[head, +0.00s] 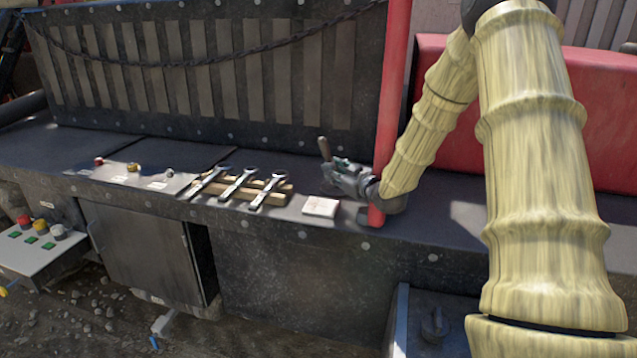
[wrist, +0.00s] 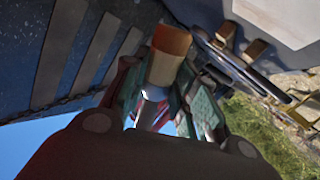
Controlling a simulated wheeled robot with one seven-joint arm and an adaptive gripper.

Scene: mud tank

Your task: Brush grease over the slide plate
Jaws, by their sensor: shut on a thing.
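My gripper (head: 340,170) is over the dark bench top, left of the red post. It is shut on a brush-like tool (head: 325,148), whose brown end sticks up to the left. In the wrist view the tool (wrist: 170,50) shows a brown and tan end and a silver shaft between the fingers. A small pale square plate (head: 321,206) with faint reddish marks lies flat near the bench's front edge, below and apart from my gripper. A pale flat surface (wrist: 285,18) shows in the wrist view. I cannot tell which surface is the slide plate, and I make out no grease.
Several wrenches (head: 238,184) lie across a wooden rack (head: 277,190) left of the pale square. Small red, yellow and grey knobs (head: 133,167) are further left. The red post (head: 392,100) stands close beside my gripper. A ribbed panel (head: 215,80) with a chain rises behind.

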